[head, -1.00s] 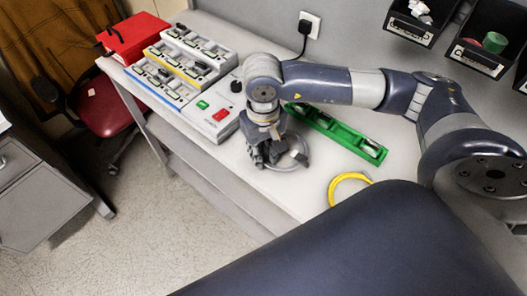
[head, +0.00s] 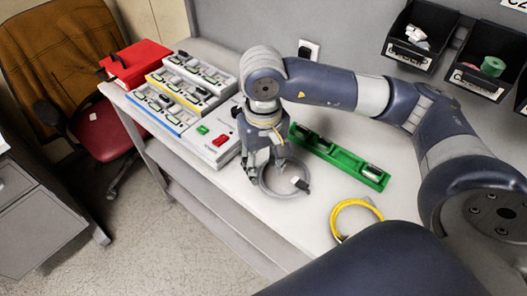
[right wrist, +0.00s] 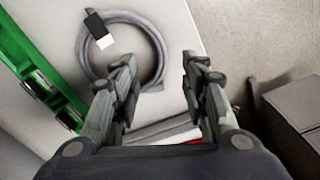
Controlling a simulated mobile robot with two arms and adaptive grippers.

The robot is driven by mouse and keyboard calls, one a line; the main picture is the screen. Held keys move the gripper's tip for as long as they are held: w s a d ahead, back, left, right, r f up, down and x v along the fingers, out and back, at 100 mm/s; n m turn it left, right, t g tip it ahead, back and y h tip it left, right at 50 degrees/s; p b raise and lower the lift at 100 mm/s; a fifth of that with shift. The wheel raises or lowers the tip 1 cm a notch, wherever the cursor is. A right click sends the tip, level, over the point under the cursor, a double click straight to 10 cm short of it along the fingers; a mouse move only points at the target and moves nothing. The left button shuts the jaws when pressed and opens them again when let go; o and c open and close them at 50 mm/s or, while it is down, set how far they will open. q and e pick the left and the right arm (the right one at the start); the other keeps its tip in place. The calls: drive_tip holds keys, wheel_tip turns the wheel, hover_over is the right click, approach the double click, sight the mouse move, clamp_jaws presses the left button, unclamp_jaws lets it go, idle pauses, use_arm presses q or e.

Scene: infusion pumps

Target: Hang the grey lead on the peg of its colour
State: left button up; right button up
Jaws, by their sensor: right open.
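The grey lead is a coiled cable (head: 284,196) lying on the white bench, with a black and white plug (head: 300,184). In the right wrist view the coil (right wrist: 86,65) lies beyond the fingers, and one side of its ring appears between the fingertips. My right gripper (head: 263,170) is over the left side of the coil, pointing down. The right wrist view shows its two fingers (right wrist: 158,68) apart with nothing clamped. I cannot tell its exact height above the cable. No peg shows in these views. My left gripper is not in view.
A yellow coiled cable (head: 336,216) lies to the right on the bench. A green tray (head: 343,160) is behind the grey coil. A grey panel with green and red switches (head: 213,151) and module racks (head: 182,85) stand left. Black bins (head: 421,32) are on the wall.

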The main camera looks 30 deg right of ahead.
wheel_tip(320, 180, up, 6)
drive_tip(key=b, duration=0.1)
idle(0.6)
